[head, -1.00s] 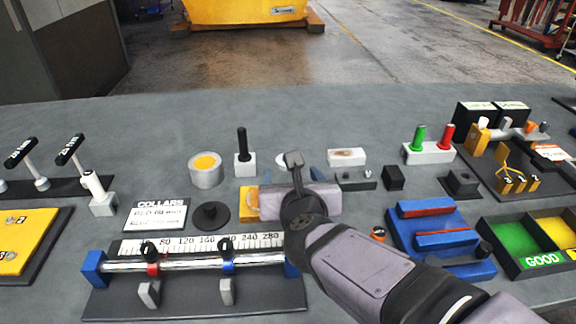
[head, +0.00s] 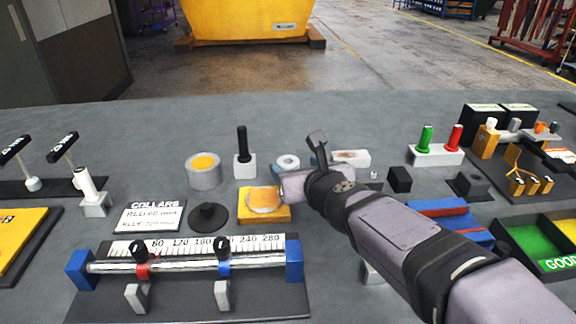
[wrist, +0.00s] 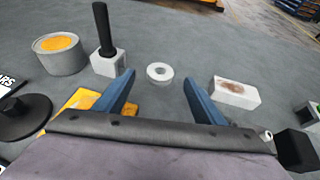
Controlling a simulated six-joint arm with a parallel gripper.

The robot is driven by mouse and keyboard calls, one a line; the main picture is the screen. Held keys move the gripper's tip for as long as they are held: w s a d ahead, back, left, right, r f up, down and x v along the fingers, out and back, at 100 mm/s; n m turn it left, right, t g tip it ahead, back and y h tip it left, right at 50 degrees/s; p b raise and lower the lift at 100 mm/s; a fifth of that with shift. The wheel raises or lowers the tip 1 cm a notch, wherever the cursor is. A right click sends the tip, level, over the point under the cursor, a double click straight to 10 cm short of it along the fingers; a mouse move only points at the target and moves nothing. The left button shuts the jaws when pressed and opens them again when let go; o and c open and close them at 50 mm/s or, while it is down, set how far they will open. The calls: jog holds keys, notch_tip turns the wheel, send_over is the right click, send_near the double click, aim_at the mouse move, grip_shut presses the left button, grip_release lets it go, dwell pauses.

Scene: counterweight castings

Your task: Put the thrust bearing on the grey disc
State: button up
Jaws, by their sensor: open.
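The thrust bearing looks to be a pale ring with a dark centre hole (head: 287,162), lying flat on the bench beyond the yellow block (head: 250,217). In the wrist view the ring (wrist: 159,73) appears between and beyond my two blue fingers. A round greyish disc with a tan patch (head: 263,200) lies on top of the yellow block; nothing is seen on it. My gripper (wrist: 158,76) is open and empty. In the head view its body is just right of the yellow block, and its fingers are mostly hidden.
A grey cylinder with an orange top (head: 203,170) and a black post on a white block (head: 244,160) stand left of the ring. A white block (head: 350,158) is to its right. A dark knobbed disc (head: 208,217) and a scale rail with collars (head: 190,262) lie nearer.

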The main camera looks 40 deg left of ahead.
aim_at(288, 162)
jog(key=shift+x, duration=2.7)
jog(key=shift+f, duration=0.1)
jog(key=shift+c, duration=0.7)
jog(key=c, duration=1.2)
jog(key=shift+c, duration=0.2)
notch_tip(288, 162, up, 10)
jog(key=p, duration=0.9)
jog(key=shift+p, duration=0.4)
